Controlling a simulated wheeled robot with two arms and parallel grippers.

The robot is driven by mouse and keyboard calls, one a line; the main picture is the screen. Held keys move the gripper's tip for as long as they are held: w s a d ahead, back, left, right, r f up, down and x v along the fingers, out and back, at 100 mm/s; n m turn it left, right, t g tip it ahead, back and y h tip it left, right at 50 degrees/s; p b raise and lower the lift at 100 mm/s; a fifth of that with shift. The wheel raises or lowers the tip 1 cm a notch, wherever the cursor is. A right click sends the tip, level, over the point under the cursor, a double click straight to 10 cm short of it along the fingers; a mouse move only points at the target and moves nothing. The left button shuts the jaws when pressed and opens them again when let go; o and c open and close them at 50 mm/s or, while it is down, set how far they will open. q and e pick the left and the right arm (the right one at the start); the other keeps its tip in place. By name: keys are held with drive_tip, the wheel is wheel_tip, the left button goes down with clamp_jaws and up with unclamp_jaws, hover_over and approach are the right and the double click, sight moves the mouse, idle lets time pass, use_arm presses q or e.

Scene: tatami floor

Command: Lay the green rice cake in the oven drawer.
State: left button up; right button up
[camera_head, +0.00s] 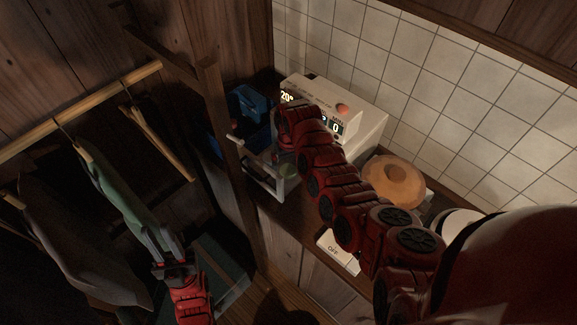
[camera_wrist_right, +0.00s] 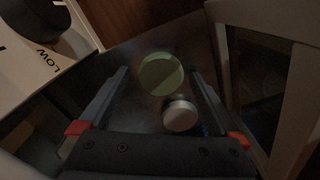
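The green rice cake (camera_wrist_right: 161,74) is a flat green disc on a dark surface in the right wrist view. That surface looks like the inside of the pulled-out oven drawer (camera_head: 264,181), below the white oven (camera_head: 352,122). My right gripper (camera_wrist_right: 159,76) is open, with its fingers on either side of the green cake and a gap to each. The head view does not show its fingertips clearly, as my right arm covers them.
A white round piece (camera_wrist_right: 180,114) lies just beside the green cake, between my right fingers. A blue container (camera_head: 249,103) stands left of the oven. A round wooden thing (camera_head: 394,181) and an OFF switch box (camera_head: 338,250) are on the counter. A wooden post (camera_head: 222,135) stands beside the drawer.

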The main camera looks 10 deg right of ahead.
sight(289, 169)
drive_tip(key=shift+r, duration=0.2)
wheel_tip(289, 169, up, 4)
drive_tip(key=shift+w+r+b, duration=0.1)
drive_tip(key=shift+r+b, duration=0.15)
drive_tip(key=shift+b, duration=0.8)
wheel_tip(289, 169, up, 7)
drive_tip(key=p, duration=0.1)
drive_tip(key=shift+d+r+p, duration=0.15)
drive_tip(key=shift+r+p, duration=0.05)
drive_tip(key=shift+p, duration=0.15)
